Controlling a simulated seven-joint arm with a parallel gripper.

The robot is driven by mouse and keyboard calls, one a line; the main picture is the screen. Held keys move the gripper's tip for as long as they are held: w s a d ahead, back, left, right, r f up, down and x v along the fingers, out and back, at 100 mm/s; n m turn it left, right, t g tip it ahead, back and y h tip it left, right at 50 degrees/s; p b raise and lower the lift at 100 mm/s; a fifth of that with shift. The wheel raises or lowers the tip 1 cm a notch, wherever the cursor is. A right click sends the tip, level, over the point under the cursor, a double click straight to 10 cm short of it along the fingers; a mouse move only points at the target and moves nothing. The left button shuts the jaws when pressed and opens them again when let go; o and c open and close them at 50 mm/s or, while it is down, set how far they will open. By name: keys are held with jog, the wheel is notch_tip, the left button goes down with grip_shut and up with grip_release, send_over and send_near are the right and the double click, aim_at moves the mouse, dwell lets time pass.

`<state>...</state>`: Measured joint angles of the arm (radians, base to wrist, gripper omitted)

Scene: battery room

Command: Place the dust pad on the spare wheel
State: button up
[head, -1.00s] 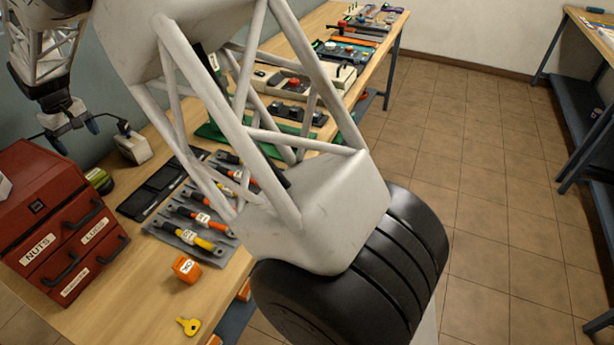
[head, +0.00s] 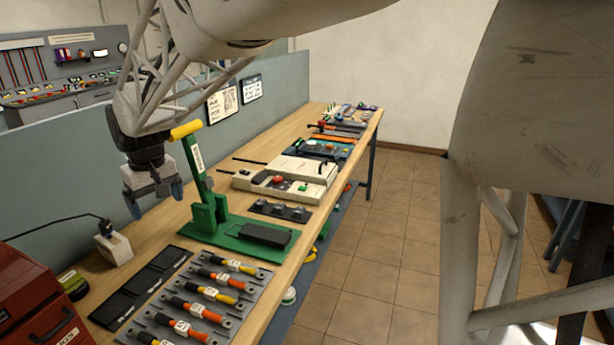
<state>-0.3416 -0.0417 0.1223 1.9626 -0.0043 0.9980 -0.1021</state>
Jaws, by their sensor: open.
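My gripper (head: 155,199) is at the left in the head view, pointing down over the bench's back edge. Its two blue-tipped fingers are apart and I see nothing between them. It appears left of the green stand with a yellow handle (head: 187,130). I cannot make out a dust pad for sure. Flat black panels (head: 138,291) lie on the bench below the gripper, but I cannot tell whether one is the pad. No spare wheel can be picked out in the present view.
The wooden bench (head: 290,222) carries a tray of coloured-handled tools (head: 205,300), a cream-coloured device (head: 290,178), a white adapter box (head: 115,248) and a red cabinet (head: 35,300). A low grey partition (head: 280,85) stands behind.

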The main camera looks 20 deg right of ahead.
jog(key=s+d+f+m, duration=0.1)
jog(key=s+d, duration=0.6)
jog(key=s, duration=0.3)
jog(key=s+d+f+m+t, duration=0.1)
jog(key=s+d+m, duration=0.1)
jog(key=s+d, duration=0.6)
jog(key=s+d+f+m, duration=0.2)
jog(key=s+d, duration=0.5)
jog(key=s, duration=0.7)
jog(key=shift+s+d+h, duration=0.2)
jog(key=shift+s+h, duration=0.05)
jog(key=shift+h, duration=0.05)
